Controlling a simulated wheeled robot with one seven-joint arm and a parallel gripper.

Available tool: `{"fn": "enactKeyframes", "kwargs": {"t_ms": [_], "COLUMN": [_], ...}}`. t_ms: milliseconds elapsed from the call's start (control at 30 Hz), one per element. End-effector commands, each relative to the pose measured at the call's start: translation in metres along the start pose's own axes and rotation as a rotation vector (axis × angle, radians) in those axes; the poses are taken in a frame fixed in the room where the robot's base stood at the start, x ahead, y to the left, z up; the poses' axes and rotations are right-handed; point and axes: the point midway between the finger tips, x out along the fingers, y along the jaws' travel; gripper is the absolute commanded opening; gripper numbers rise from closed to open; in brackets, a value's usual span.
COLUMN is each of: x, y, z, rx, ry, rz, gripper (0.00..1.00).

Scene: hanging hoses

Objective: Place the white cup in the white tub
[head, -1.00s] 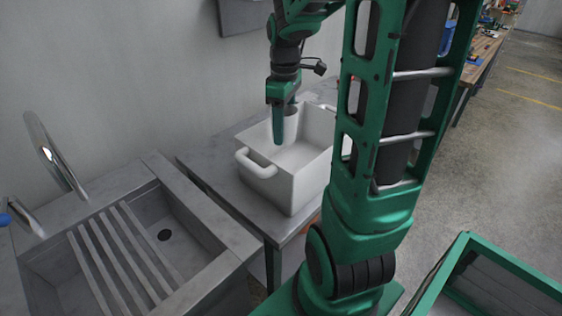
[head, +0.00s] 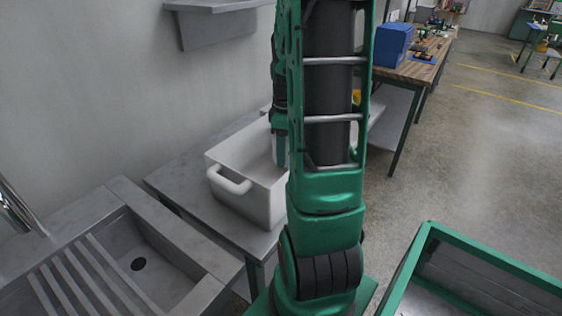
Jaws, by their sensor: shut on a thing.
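The white tub (head: 262,203) stands on a grey metal table beside the sink. It is a rectangular open box with a rounded handle on its near side. My gripper (head: 281,152) points down over the tub, with a fingertip below rim level inside its opening. My own green arm link hides most of the gripper and the tub's right side. The white cup is hidden behind my arm now; a second ago it showed between the fingers, and the gripper is still shut on it.
A grey sink (head: 140,264) with a slatted rack is at the lower left. A wall shelf (head: 215,20) hangs above the tub. A wooden workbench (head: 420,66) with a blue box (head: 393,45) stands behind. A green-framed bin (head: 432,240) is at the lower right.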

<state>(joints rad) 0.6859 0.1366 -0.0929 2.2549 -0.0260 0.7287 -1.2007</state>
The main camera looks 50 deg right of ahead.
Motion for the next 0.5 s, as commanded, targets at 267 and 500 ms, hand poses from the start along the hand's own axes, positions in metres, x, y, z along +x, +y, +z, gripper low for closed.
{"fn": "enactKeyframes", "kwargs": {"t_ms": [267,500], "x": [0.031,0.041], "y": [0.000,0.001], "z": [0.002,0.001], "rx": [0.000,0.000], "ry": [-0.001,0.000], "rz": [-0.003,0.001], "gripper": [0.29,0.29]}}
